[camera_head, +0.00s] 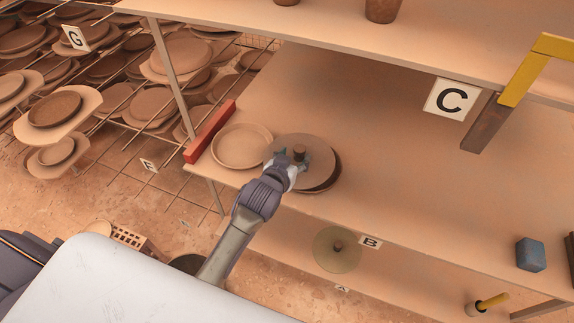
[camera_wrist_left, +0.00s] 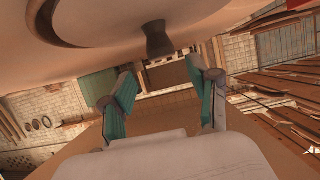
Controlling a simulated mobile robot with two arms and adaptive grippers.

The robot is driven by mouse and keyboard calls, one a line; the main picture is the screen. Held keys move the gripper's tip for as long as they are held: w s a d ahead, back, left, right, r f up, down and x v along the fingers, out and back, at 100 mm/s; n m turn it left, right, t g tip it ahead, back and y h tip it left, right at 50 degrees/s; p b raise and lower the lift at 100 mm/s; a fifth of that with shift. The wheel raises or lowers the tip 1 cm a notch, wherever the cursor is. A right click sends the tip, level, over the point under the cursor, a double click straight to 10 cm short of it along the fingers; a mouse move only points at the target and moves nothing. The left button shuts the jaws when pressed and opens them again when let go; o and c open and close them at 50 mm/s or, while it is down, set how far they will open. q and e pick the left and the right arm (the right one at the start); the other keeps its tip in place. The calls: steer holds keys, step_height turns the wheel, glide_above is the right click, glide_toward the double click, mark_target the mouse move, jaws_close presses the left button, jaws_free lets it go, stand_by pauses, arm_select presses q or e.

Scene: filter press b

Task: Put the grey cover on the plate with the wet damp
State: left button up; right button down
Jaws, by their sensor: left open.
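The round grey cover (camera_head: 316,149) with a dark brown knob (camera_head: 299,151) is on the middle shelf, over a darker brown round piece (camera_head: 332,180) whose edge shows at its right. Whether they touch I cannot tell. A pale tan plate (camera_head: 241,147) with a raised rim lies just left of the cover. My left gripper (camera_head: 290,164) is open at the knob. In the left wrist view the knob (camera_wrist_left: 157,40) stands just beyond and between the open fingertips (camera_wrist_left: 162,75), with nothing gripped. No dampness can be made out. My right gripper is not in view.
A red bar (camera_head: 210,132) edges the shelf beside the tan plate. A yellowish cover (camera_head: 338,257) with a knob lies on the lower shelf by label B. A blue-grey block (camera_head: 530,254) stands at the right. Racks of plates (camera_head: 180,60) are at left. The middle shelf's centre is clear.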

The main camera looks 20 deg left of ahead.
arm_select(q)
steer(key=v, duration=0.6)
steer(key=shift+b, duration=0.3)
